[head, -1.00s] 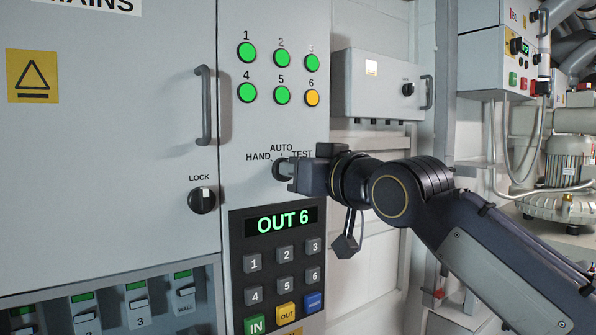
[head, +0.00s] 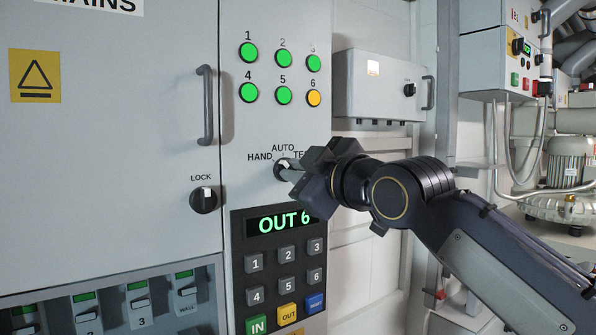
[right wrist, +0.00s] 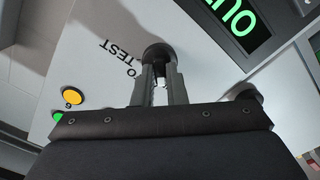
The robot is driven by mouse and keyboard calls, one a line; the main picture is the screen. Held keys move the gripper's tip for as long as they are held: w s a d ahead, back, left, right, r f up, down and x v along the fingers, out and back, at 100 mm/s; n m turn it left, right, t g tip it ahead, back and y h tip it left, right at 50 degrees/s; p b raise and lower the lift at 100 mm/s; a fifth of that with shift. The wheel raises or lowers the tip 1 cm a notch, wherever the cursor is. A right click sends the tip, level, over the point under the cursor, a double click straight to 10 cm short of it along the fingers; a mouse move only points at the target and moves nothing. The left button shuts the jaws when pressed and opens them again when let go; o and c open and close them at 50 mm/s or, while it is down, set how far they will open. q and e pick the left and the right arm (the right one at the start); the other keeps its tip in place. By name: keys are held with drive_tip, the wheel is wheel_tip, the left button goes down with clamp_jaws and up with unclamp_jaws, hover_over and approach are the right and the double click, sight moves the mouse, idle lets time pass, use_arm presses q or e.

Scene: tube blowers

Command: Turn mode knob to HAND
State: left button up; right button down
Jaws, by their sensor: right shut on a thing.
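The mode knob (head: 281,168) is a dark round knob on the grey cabinet's front, below the labels HAND (head: 260,157), AUTO and TEST. My right gripper (head: 287,172) comes in from the right with its fingers shut on the knob and hides part of it and of the TEST label. In the right wrist view the knob (right wrist: 159,52) sits at the ends of the two fingers (right wrist: 160,88). The gripper is rolled relative to the cabinet. I cannot tell exactly which label the knob points to. My left gripper is not in view.
Below the knob is a keypad panel with a green OUT 6 display (head: 278,224). The LOCK knob (head: 204,200) and a vertical handle (head: 206,105) are to the left. Green and amber lamps (head: 314,98) are above. A grey box (head: 380,85) hangs on the wall behind.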

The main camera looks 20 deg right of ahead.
drive_tip(key=shift+f+n, duration=0.15)
drive_tip(key=shift+n, duration=0.55)
drive_tip(key=c, duration=1.5)
unclamp_jaws()
drive_tip(key=shift+o, duration=0.2)
drive_tip(key=b+v, duration=0.2)
drive_tip(key=v, duration=0.6)
drive_tip(key=shift+w, duration=0.1)
